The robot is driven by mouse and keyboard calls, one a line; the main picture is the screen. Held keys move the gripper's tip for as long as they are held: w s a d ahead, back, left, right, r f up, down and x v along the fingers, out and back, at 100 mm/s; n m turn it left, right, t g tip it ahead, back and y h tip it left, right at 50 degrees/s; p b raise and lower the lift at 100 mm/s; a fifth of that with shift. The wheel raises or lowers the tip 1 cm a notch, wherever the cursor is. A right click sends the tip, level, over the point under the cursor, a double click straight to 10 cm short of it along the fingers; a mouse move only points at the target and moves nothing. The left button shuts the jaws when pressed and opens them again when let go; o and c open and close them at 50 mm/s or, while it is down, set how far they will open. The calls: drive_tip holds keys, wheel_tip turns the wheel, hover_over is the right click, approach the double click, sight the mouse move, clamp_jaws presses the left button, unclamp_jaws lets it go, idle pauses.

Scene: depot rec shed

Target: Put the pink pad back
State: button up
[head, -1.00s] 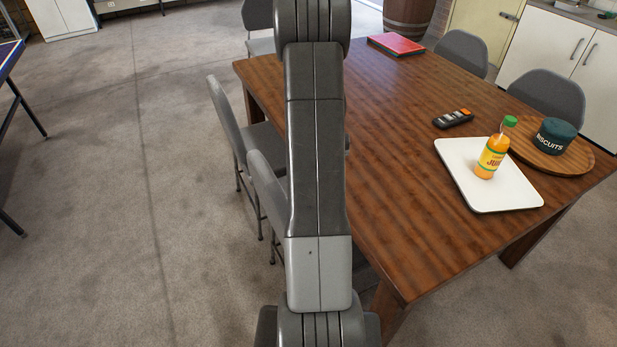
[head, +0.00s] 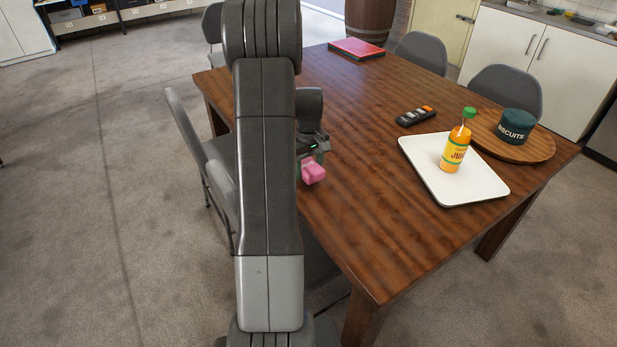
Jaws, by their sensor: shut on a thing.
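The pink pad (head: 313,173) is a small pink block, seen in the head view just right of my arm. My gripper (head: 313,160) is shut on it and points down over the left part of the wooden table (head: 360,215). My arm hides part of the gripper and the left side of the pad. I cannot tell whether the pad touches the table top or hangs a little above it.
The table's near middle is clear.

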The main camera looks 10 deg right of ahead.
sight(309, 165)
drive_tip(key=shift+f, duration=1.95)
drive_tip(key=shift+f, duration=0.2)
drive_tip(key=o, duration=1)
drive_tip(key=shift+c, duration=0.2)
drive_tip(key=shift+r, duration=0.1)
wheel_tip(309, 165, up, 12)
drive_tip(key=shift+r, duration=0.1)
